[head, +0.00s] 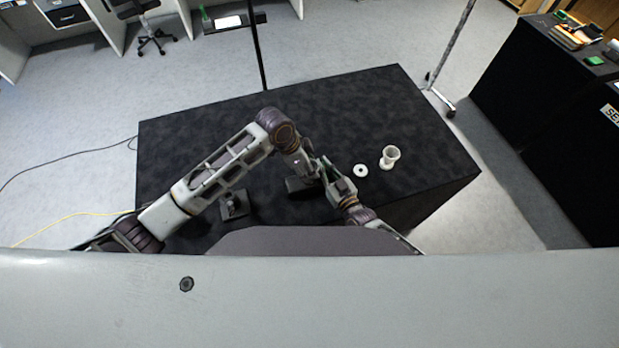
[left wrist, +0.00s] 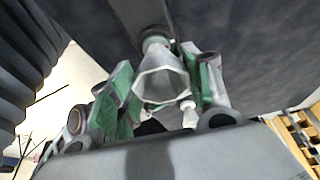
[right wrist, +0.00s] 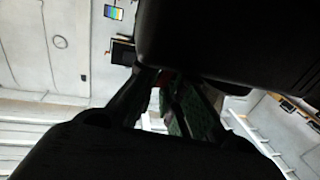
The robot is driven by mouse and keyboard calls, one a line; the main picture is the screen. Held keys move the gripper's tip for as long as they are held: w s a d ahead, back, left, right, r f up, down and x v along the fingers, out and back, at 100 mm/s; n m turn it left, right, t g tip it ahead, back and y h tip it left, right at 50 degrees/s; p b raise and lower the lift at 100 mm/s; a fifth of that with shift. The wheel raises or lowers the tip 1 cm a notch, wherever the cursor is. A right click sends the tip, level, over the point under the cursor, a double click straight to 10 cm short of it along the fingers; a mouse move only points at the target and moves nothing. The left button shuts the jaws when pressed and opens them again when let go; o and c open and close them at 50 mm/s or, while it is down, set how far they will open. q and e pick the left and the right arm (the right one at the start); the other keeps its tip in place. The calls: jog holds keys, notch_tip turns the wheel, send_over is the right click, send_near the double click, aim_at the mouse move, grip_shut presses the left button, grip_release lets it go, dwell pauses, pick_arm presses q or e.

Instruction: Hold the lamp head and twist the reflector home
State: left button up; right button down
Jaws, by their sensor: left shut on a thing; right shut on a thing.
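In the left wrist view, the white faceted cone of the reflector (left wrist: 162,78) sits between the green-padded fingers of my left gripper (left wrist: 160,98), which is shut on it. The cone's narrow end meets a dark round collar (left wrist: 155,42). In the head view, my left gripper (head: 312,172) and my right gripper (head: 333,178) meet close together over the table. In the right wrist view, my right gripper (right wrist: 158,85) is shut at a dark body, apparently the lamp head (right wrist: 235,40); the contact is in shadow. The seating of the reflector cannot be made out.
The black table (head: 270,110) has clear room at the back and left. A white ring (head: 361,170) and a white cup-like part (head: 390,155) stand to the right of the grippers. A dark stand (head: 234,205) is at the front left; a dark block (head: 300,187) is beside the grippers.

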pick_arm(q)
jog(key=shift+w+m+g, duration=0.15)
jog(key=shift+m+g, duration=0.4)
jog(key=shift+m, duration=1.15)
jog(key=shift+w+m+g, duration=0.1)
jog(key=shift+m+g, duration=0.45)
jog(key=shift+m, duration=1.15)
dwell(0.5)
jog(key=o, duration=1)
jog(key=shift+c, duration=0.2)
jog(key=v, duration=0.7)
jog(key=shift+d, duration=0.1)
